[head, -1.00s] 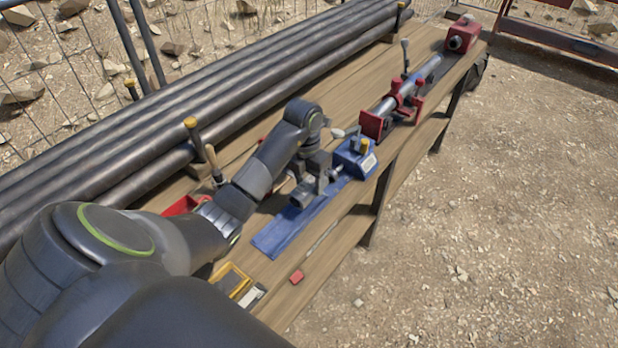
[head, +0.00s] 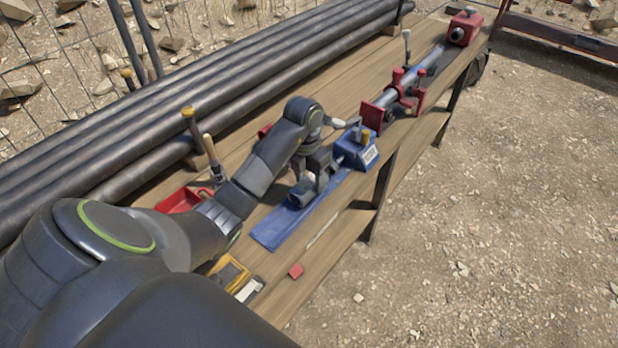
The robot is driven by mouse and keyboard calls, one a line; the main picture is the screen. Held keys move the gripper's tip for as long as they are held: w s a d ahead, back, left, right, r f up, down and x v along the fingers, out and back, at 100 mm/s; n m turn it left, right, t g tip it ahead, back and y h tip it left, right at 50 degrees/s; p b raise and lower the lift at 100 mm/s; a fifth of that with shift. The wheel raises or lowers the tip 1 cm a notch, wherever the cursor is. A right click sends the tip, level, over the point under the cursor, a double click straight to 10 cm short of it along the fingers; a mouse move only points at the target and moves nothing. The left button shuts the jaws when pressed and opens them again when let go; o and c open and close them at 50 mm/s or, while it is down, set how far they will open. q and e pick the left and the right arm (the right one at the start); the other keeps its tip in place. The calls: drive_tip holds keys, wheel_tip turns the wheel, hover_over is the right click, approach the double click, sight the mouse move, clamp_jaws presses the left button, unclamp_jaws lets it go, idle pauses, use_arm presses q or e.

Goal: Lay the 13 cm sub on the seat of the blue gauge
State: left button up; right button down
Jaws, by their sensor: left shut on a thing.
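The blue gauge is a long flat blue base (head: 275,233) with a blue block (head: 352,153) at its far end, which carries a yellow-topped part. My left gripper (head: 308,186) points down over the base and is shut on a short dark grey cylinder, the sub (head: 299,196). The sub lies roughly lengthwise along the base, low over it or on it; I cannot tell whether it touches. The fingers and wrist hide part of the sub and the seat. My right gripper is not in view.
Red clamps holding a steel bar (head: 427,62) stand beyond the gauge. Long dark pipes (head: 200,108) lie along the left. A red tray (head: 180,201), a yellow item (head: 232,275) and a small red block (head: 296,271) are on the wooden bench (head: 325,262) nearer me.

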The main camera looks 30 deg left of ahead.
use_arm(q)
drive_tip(key=shift+f+b, duration=0.4)
drive_tip(key=shift+b, duration=0.05)
idle(0.4)
drive_tip(key=o, duration=1.8)
wheel_tip(320, 180, up, 7)
drive_tip(key=p, duration=0.6)
drive_tip(key=shift+r, duration=0.1)
drive_tip(key=shift+s, duration=0.1)
